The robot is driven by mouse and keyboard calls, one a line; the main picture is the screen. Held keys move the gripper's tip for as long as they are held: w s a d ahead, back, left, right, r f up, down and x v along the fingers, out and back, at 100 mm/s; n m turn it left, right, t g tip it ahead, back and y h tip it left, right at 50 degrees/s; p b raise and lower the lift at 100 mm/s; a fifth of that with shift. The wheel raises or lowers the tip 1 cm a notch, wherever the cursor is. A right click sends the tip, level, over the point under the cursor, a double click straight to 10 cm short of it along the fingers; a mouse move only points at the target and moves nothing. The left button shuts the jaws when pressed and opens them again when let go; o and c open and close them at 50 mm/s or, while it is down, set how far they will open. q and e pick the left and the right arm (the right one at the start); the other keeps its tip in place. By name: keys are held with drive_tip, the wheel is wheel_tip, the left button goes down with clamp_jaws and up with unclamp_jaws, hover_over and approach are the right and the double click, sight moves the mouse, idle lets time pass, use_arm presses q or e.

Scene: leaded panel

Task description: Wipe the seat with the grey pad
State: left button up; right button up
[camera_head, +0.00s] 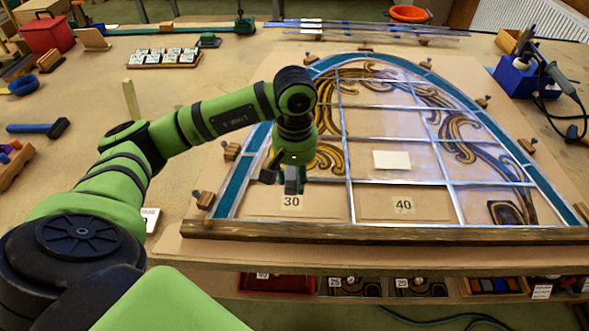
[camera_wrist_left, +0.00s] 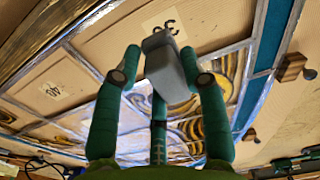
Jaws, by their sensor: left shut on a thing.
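My left gripper (camera_head: 283,172) is shut on the grey pad (camera_head: 291,184), a small block held pointing down over the lower left of the leaded panel. In the left wrist view the pad (camera_wrist_left: 170,68) sits between the fingers of the gripper (camera_wrist_left: 163,72). Below it is the bare tan seat marked 30 (camera_head: 316,205), just in front of the pad in the head view. A second bare seat marked 40 (camera_head: 376,204) lies to its right. I cannot tell whether the pad touches the surface. My right gripper is not in view.
The arched panel (camera_head: 350,190) has teal borders, lead strips and swirled glass. A pale card (camera_head: 392,160) lies on it. Wooden blocks (camera_head: 231,151) ring its edge, and a dark wooden bar (camera_head: 400,234) runs along the front. A soldering iron stand (camera_head: 520,78) is at the right.

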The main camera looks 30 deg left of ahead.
sight(295, 203)
use_arm(q)
drive_tip(key=shift+f, duration=0.3)
drive_tip(key=shift+b, duration=0.4)
drive_tip(key=shift+f, duration=0.15)
idle(0.6)
drive_tip(key=shift+f+b, duration=0.3)
drive_tip(key=shift+b, duration=0.2)
drive_tip(key=shift+f+b, duration=2.6)
drive_tip(key=shift+b, duration=0.2)
drive_tip(key=shift+r, duration=0.1)
